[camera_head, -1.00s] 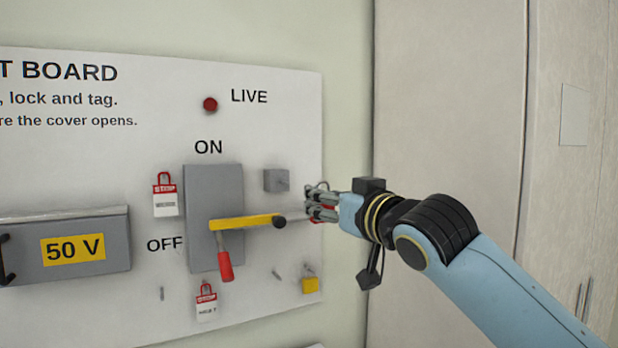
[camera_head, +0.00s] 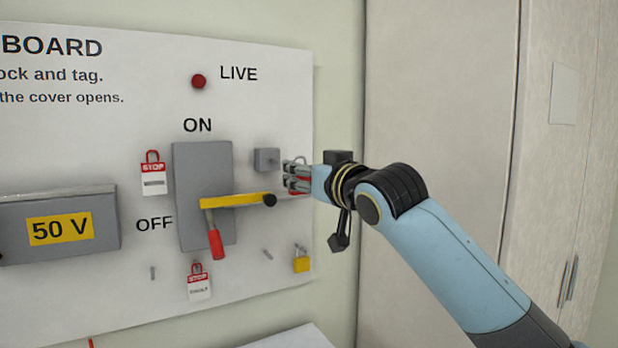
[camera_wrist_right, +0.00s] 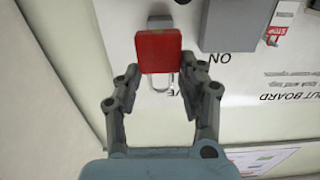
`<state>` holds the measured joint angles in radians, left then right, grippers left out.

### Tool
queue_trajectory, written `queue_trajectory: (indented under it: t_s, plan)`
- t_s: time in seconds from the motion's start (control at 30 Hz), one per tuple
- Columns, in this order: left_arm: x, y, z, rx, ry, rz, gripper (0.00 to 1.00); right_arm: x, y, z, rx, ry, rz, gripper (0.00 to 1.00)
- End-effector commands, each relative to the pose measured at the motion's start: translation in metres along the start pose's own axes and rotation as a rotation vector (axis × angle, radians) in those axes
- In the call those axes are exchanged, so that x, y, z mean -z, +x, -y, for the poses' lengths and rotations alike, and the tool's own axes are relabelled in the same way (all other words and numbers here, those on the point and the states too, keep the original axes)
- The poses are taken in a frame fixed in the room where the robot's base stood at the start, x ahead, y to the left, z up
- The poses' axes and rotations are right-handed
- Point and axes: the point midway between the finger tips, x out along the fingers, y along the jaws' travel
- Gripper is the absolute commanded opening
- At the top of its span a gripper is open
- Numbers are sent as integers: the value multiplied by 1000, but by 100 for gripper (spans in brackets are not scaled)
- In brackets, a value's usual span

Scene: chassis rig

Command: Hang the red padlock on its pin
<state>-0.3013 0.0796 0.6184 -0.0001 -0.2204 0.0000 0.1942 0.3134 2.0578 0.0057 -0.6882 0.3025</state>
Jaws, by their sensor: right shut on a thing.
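My right gripper (camera_head: 296,177) is shut on the red padlock (camera_wrist_right: 160,52), whose body sits between the fingertips. Only slivers of its red show between the fingers in the head view. Its grey shackle (camera_wrist_right: 161,80) points up in the room, since the right wrist view is upside down. A grey block (camera_head: 266,158) with a short pin is just left of the fingertips in the head view. The block (camera_wrist_right: 160,22) shows partly behind the padlock in the wrist view. The padlock looks apart from the pin, though depth is hard to judge. My left gripper is out of view.
Left of the gripper is a switch box (camera_head: 205,165) with a yellow bar (camera_head: 235,202) and red handle (camera_head: 215,242). A yellow padlock (camera_head: 301,263), STOP tags (camera_head: 153,178) and a bare pin (camera_head: 267,253) are on the board. A tall cabinet (camera_head: 440,110) stands right.

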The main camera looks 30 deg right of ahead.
Motion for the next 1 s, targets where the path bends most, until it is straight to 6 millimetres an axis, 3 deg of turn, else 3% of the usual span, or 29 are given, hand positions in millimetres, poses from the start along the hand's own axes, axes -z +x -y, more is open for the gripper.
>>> queue_trajectory:
  t_s: [1.0]
  plan:
    - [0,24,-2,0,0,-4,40,-2,56,0,0,2,-1,4]
